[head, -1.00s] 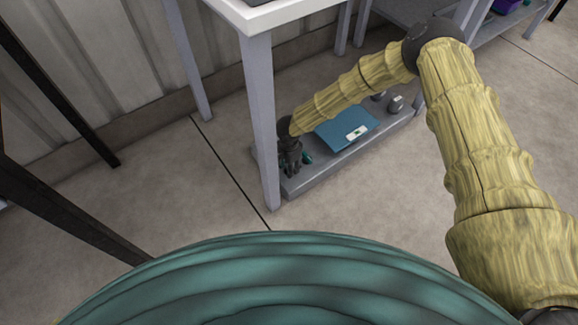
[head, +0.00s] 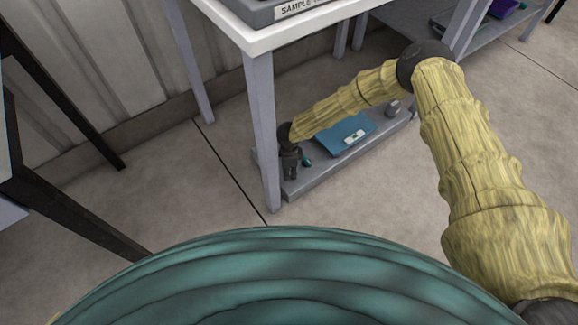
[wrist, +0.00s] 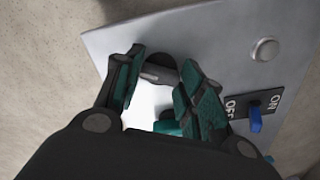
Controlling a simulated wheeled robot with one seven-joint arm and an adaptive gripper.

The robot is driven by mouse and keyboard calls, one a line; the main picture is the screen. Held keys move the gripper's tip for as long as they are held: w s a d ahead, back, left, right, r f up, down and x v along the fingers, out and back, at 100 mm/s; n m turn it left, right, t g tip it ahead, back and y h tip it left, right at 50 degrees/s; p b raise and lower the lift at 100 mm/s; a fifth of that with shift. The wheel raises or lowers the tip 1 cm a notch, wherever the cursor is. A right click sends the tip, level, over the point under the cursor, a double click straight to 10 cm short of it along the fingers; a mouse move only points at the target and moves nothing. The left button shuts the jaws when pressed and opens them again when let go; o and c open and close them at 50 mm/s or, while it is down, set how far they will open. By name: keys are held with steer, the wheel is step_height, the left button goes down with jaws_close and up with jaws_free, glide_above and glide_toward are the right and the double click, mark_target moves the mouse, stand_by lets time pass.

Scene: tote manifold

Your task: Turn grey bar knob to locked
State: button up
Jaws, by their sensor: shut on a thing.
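The grey bar knob (wrist: 156,74) shows in the wrist view between my fingertips, its bar pale against a dark round base. My gripper (wrist: 163,80) is shut on it, a teal-padded finger on each side. The fingers hide part of the knob, and I cannot read any locked mark near it. In the head view my gripper (head: 291,172) points down at the near left end of the low grey panel (head: 330,178); the knob is hidden there.
A blue switch (wrist: 255,119) sits on a black ON/OFF plate (wrist: 270,104), near a round grey button (wrist: 265,49). The panel also bears a blue plate (head: 346,128). A white-topped bench (head: 262,40) has a leg (head: 265,140) close beside my gripper.

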steer(key=m+p, duration=0.3)
steer(key=m, duration=0.3)
steer(key=shift+r+p, duration=0.15)
steer(key=shift+p, duration=0.2)
steer(key=m+p, duration=0.2)
steer(key=m, duration=0.4)
steer(key=shift+p, duration=0.3)
steer(key=o, duration=1)
step_height(320, 180, up, 12)
steer(key=shift+f, duration=0.15)
stand_by(0.4)
